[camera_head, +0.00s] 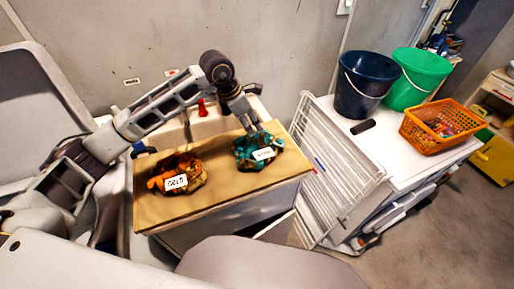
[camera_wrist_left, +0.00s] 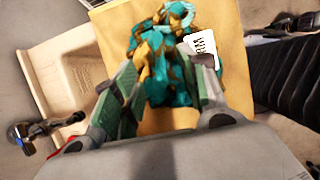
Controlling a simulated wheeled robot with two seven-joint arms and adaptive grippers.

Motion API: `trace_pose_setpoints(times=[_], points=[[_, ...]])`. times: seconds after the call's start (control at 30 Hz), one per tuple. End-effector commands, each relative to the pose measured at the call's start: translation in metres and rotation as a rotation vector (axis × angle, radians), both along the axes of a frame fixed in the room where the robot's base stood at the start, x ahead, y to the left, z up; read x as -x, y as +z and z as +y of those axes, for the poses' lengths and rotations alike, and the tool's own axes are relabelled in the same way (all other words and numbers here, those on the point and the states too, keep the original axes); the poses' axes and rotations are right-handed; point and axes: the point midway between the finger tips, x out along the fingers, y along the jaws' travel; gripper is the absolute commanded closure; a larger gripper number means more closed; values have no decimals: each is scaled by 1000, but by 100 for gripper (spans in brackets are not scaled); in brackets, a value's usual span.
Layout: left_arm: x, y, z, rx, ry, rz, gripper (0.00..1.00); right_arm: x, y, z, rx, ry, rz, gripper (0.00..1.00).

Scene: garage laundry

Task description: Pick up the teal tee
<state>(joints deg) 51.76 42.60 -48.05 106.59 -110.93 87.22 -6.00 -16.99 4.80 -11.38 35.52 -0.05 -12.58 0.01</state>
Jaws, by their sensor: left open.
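The teal tee (camera_head: 257,150) is a crumpled teal and orange-brown bundle with a white label, on the right part of the tan board (camera_head: 210,200). My left gripper (camera_head: 251,129) points down at the tee's back edge. In the left wrist view my left gripper (camera_wrist_left: 168,92) is open, with its fingers on either side of part of the teal tee (camera_wrist_left: 172,25). The right finger overlaps the label's edge. I cannot tell whether the fingers touch the cloth. My right gripper is not in view.
An orange crumpled bundle (camera_head: 177,174) with a white label lies to the left on the same board. A white drying rack (camera_head: 330,165) stands right of it. A navy bucket (camera_head: 362,84), green bucket (camera_head: 417,77) and orange basket (camera_head: 441,126) sit on the white unit further right.

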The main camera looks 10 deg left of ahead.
Motion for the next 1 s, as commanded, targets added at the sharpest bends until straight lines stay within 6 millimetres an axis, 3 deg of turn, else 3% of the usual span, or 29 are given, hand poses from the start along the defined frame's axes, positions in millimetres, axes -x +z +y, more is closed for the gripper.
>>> trace_pose_setpoints(times=[0.43,1.0], points=[[-5,-40,-10,0,-1,0,57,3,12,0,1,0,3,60],[-6,-45,-11,1,0,-1,58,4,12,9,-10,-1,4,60]])
